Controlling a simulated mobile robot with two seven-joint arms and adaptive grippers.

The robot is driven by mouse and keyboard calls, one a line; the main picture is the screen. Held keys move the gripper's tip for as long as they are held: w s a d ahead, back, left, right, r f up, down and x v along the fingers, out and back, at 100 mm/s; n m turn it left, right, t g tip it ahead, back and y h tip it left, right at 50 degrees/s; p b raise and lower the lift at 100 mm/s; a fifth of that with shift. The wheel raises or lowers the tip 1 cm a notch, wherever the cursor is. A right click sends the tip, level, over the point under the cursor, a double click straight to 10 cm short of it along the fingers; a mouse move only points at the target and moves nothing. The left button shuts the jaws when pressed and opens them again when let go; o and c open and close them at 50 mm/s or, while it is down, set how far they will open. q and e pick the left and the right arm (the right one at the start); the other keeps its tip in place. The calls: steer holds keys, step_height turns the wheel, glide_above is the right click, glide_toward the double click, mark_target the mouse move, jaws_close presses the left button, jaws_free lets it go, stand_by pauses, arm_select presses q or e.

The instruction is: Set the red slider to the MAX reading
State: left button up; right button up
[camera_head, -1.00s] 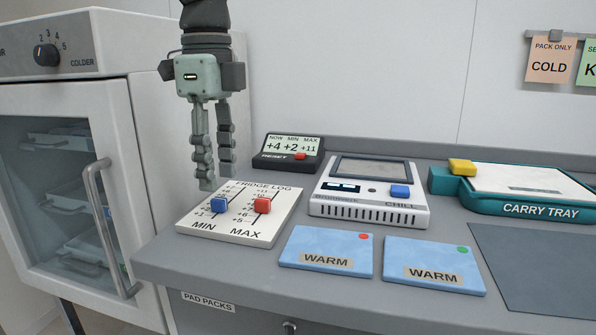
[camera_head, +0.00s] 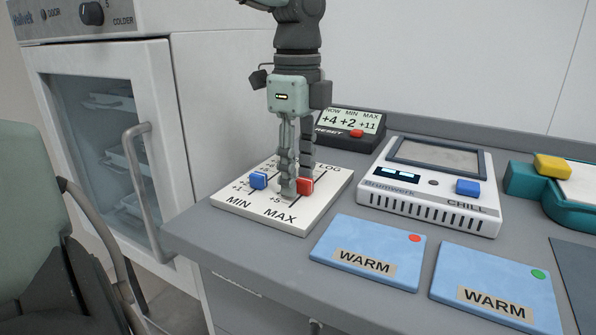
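The white FRIDGE LOG board (camera_head: 320,214) lies on the counter with a MIN and a MAX slot. The red slider (camera_head: 306,185) is on the MAX slot, its left part hidden by a finger. A "+5" label shows just below it; higher labels are covered. The blue slider (camera_head: 258,180) is on the MIN slot. The display (camera_head: 350,124) behind reads NOW +4, MIN +2, MAX +11. My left gripper (camera_head: 298,178) points down with fingers apart, one in front of and one behind the red slider. Contact cannot be told. My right gripper is not in view.
The CHILL device (camera_head: 440,213) stands right of the board. Two blue WARM packs (camera_head: 368,250) lie in front. A teal carry tray (camera_head: 522,180) is at far right. A fridge with a handle (camera_head: 145,180) stands left. A greenish chair-like shape (camera_head: 28,210) fills the lower left.

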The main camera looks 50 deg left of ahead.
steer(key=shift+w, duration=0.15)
arm_select(q)
jaws_close()
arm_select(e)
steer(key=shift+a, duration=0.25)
